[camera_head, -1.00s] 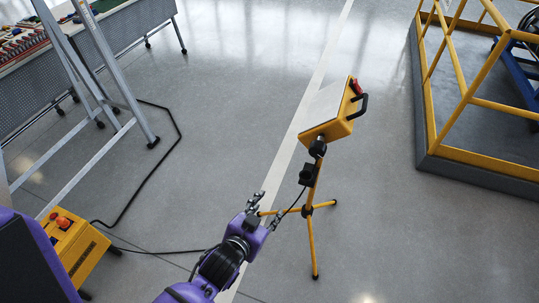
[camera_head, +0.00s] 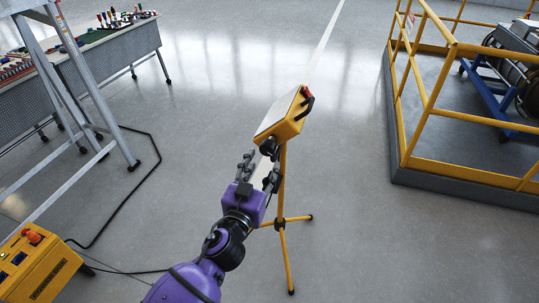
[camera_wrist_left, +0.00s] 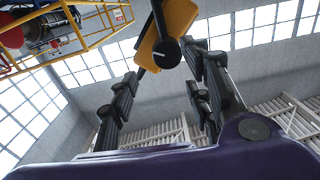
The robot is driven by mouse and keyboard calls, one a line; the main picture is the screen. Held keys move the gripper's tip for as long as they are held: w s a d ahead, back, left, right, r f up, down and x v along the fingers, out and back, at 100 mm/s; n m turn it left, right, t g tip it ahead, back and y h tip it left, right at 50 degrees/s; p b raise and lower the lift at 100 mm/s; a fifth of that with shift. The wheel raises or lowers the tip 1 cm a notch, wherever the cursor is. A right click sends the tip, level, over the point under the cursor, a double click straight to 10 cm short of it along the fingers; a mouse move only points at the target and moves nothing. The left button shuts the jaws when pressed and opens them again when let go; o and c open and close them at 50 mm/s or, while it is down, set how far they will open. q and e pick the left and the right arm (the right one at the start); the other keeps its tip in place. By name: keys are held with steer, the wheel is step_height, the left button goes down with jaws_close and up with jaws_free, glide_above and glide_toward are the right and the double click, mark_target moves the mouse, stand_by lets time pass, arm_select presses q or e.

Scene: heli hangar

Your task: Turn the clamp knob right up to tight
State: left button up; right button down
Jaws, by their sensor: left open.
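The clamp knob (camera_head: 268,146) is a dark round knob under the yellow work lamp (camera_head: 290,118), which stands on a yellow tripod (camera_head: 282,190). My left gripper (camera_head: 259,170) is open, with its fingers pointing up at the knob from just below it in the head view. In the left wrist view the knob (camera_wrist_left: 166,53) shows end-on between the two open fingers (camera_wrist_left: 161,80), toward their tips, with the yellow lamp body behind it. I cannot tell whether the fingers touch it. My right gripper is out of view.
A yellow-railed platform (camera_head: 410,163) stands at the right. A metal ladder (camera_head: 75,80) and a wheeled bench (camera_head: 110,62) are at the left. A yellow power box (camera_head: 40,268) with a black cable sits at the lower left. The floor around the tripod is clear.

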mark_target(269, 152)
arm_select(q)
steer(key=x, duration=0.3)
steer(key=shift+w+a+f, duration=0.1)
steer(key=shift+w+a, duration=0.15)
steer(key=shift+w, duration=0.15)
steer(key=x, duration=0.3)
steer(key=shift+w+d, duration=0.3)
steer(key=shift+w, duration=0.45)
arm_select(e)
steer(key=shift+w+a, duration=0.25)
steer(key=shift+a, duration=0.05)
arm_select(q)
steer(key=c, duration=1)
steer(key=shift+s, duration=0.1)
steer(key=shift+c, duration=0.2)
